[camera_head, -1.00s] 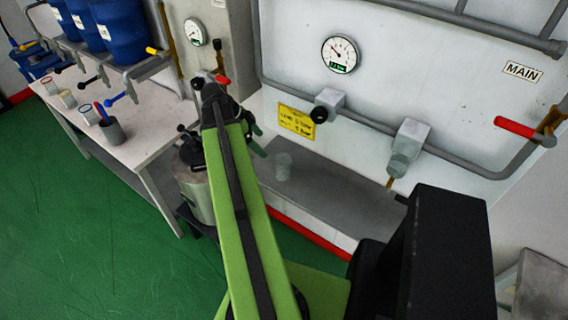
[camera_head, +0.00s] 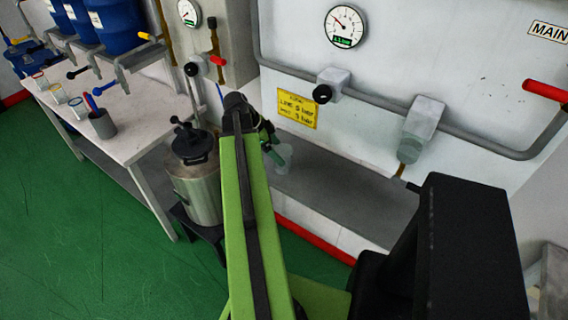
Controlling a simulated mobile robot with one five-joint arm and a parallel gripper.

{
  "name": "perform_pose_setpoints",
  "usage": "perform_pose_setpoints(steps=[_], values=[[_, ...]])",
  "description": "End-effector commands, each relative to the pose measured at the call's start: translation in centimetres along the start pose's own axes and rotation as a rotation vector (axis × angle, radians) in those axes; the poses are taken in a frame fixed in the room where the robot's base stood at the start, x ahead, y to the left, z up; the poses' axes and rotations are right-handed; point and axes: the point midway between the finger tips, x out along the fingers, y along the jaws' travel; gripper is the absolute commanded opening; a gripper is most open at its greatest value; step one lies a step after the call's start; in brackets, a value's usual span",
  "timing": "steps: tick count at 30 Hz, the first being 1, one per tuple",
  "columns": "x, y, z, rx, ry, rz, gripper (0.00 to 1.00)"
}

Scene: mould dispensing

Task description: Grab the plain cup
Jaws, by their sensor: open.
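The plain cup (camera_head: 284,158) is a clear, pale cup without a coloured rim. It stands on the grey ledge below the yellow sign. My gripper (camera_head: 274,150) is open, at the end of my green arm, right at the cup's left side. One dark green finger overlaps the cup in the picture. My arm hides the rest of the gripper, so I cannot tell whether the fingers are around the cup or touching it.
The grey ledge (camera_head: 335,193) is clear right of the cup. A wall panel with a gauge (camera_head: 345,27) and a valve nozzle (camera_head: 411,148) stands behind. A steel pot (camera_head: 196,188) is left of my arm. Cups with coloured rims (camera_head: 57,93) stand on the white table (camera_head: 135,115).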

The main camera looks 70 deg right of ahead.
Motion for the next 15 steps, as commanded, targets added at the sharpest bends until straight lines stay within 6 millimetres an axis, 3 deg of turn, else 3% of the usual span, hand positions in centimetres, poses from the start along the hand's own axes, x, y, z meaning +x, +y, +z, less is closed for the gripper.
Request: perform_pose_setpoints(steps=[9, 15], values=[[5.1, 0.4, 0.4, 0.001, 0.000, 0.000, 0.88], [5.0, 0.3, 0.1, 0.000, 0.000, -0.001, 0.88]])
